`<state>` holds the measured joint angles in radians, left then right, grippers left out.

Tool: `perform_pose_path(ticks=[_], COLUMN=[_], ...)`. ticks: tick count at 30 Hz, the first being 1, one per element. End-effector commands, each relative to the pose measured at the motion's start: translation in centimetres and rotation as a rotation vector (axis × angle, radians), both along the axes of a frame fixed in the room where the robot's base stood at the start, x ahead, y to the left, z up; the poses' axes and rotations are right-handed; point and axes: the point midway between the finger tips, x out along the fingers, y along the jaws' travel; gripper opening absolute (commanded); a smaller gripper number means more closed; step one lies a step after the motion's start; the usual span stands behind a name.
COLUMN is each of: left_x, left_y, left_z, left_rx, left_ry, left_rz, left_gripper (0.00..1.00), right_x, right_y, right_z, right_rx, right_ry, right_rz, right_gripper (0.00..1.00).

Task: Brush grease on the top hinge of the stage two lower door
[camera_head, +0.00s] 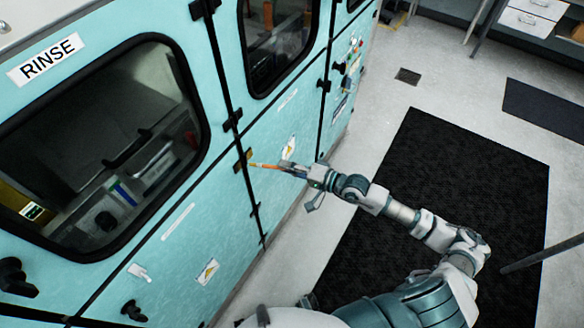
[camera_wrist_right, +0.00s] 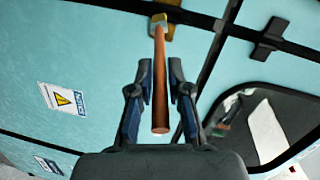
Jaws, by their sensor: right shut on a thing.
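My right gripper (camera_head: 300,170) is shut on a brush (camera_head: 265,166) with an orange-brown handle, and its tip points left at the teal machine front. The tip is at a yellowish hinge (camera_head: 243,160) on the dark vertical seam beside the lower door (camera_head: 280,180). In the right wrist view, the brush handle (camera_wrist_right: 160,95) runs up between the fingers (camera_wrist_right: 160,75) to a yellowish patch at the top. I cannot tell whether the bristles touch the hinge or whether grease is on them. My left gripper is out of view.
A dark hinge (camera_head: 232,120) sits above the yellowish one and another dark hinge (camera_head: 255,208) sits below. The RINSE window (camera_head: 100,150) is at left, with dark knobs (camera_head: 133,310) below. A black mat (camera_head: 460,170) covers the floor under my arm.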

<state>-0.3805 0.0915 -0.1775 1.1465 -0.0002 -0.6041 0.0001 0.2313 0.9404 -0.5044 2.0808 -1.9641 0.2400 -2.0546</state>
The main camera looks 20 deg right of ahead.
Motion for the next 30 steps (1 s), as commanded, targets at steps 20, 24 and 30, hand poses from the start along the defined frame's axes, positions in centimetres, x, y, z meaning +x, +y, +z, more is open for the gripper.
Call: perform_pose_path(ticks=[20, 24, 30], left_x=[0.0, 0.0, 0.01], left_y=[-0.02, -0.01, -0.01], left_z=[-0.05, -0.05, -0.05], left_rx=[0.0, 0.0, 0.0], left_ry=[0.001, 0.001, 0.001], left_rz=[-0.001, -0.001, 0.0], left_gripper=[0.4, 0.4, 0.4], right_x=[0.28, 0.52, 0.83], right_y=[0.25, 0.41, 0.65], right_z=[0.01, 0.01, 0.01], right_rx=[0.001, 0.001, 0.001], right_ry=[0.0, -0.001, -0.001], right_rz=[0.0, 0.0, 0.0], right_gripper=[0.0, 0.0, 0.0])
